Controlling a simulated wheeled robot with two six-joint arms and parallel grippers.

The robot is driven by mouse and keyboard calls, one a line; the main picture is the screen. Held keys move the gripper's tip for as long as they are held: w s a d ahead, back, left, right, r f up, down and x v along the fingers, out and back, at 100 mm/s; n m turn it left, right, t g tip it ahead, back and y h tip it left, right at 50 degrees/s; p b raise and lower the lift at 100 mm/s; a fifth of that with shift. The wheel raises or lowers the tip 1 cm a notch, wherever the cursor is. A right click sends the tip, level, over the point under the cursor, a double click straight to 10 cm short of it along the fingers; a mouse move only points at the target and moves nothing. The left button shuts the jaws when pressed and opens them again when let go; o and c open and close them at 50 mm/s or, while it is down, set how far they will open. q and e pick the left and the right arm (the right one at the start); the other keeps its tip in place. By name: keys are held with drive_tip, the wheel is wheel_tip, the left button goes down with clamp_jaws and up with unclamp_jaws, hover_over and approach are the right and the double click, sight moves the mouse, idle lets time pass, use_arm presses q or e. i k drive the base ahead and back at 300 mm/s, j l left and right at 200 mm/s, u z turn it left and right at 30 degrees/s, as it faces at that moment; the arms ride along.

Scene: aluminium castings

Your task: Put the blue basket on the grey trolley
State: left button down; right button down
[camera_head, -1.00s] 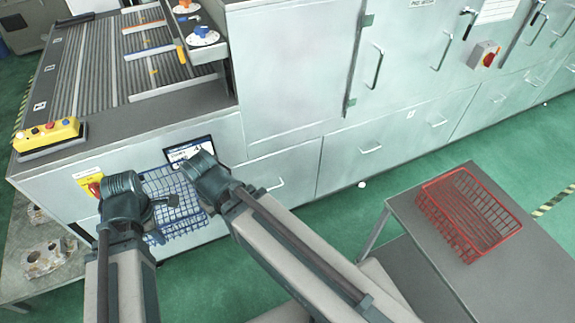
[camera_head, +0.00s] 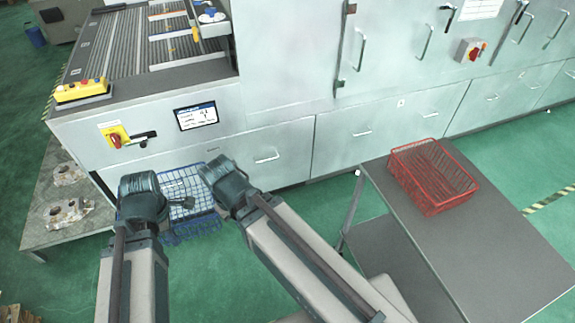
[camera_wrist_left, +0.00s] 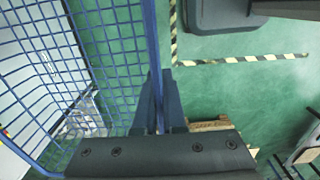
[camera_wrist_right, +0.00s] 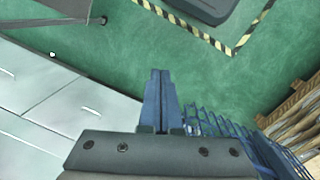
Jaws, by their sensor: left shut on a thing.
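The blue wire basket (camera_head: 185,188) hangs in front of the machine, between my two grippers. My left gripper (camera_head: 168,200) is shut on its rim. In the left wrist view the basket's mesh (camera_wrist_left: 115,45) fills the left side, and the rim runs between the fingers (camera_wrist_left: 158,105). My right gripper (camera_head: 215,172) is at the basket's right side. In the right wrist view its fingers (camera_wrist_right: 162,90) are together and the mesh (camera_wrist_right: 215,125) shows beside them; I cannot tell whether they pinch the rim. The grey trolley (camera_head: 480,245) stands at the right, apart from the basket.
A red wire basket (camera_head: 435,175) sits on the trolley's top at the back; the top in front of it is clear. The large grey machine (camera_head: 285,150) spans the back. A low table with metal castings (camera_head: 68,212) is at the left. Green floor separates machine and trolley.

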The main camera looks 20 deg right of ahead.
sight(490, 264)
drive_tip(key=k+z, duration=0.25)
drive_tip(key=k, duration=0.15)
drive_tip(key=z, duration=3.2)
drive_tip(key=j, duration=0.6)
drive_tip(key=k+j+z, duration=0.15)
drive_tip(key=j, duration=0.4)
drive_tip(key=i+j, duration=0.05)
